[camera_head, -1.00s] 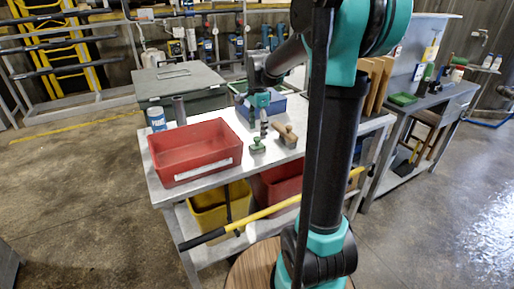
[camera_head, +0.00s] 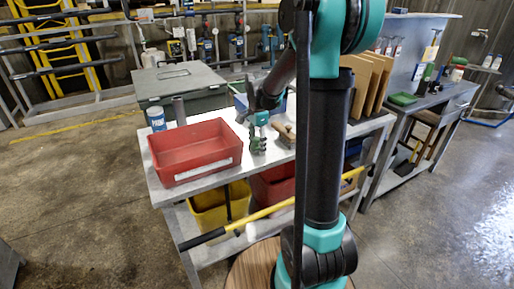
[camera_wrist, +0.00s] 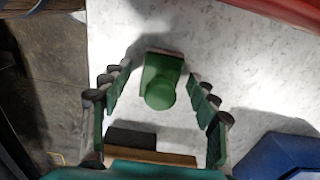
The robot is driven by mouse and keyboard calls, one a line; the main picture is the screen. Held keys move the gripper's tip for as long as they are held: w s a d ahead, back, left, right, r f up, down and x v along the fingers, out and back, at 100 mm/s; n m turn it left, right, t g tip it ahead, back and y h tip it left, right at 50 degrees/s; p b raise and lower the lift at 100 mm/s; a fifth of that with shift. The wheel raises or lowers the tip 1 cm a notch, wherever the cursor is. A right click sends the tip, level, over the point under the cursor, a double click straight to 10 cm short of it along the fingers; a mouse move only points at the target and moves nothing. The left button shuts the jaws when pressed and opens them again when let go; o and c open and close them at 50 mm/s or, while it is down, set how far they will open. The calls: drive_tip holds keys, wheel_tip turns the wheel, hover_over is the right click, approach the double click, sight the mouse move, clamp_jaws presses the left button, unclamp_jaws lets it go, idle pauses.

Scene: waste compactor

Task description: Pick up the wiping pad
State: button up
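A green block with a round green knob on top, which appears to be the wiping pad (camera_wrist: 163,80), rests on the pale tabletop. My gripper (camera_wrist: 158,72) is open over it, with one finger on each side and visible gaps between the fingers and the pad. In the head view my gripper (camera_head: 258,141) is low over the table, right of the red bin, and largely covers the pad. I cannot tell the exact height of the fingertips above the table.
A wooden-backed brush (camera_head: 285,132) lies close beside my gripper; it also shows in the wrist view (camera_wrist: 150,156). The red bin (camera_head: 195,152) stands left, a blue box (camera_wrist: 280,158) behind.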

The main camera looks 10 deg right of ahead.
drive_tip(key=c, duration=1.1)
drive_tip(key=shift+c, duration=0.3)
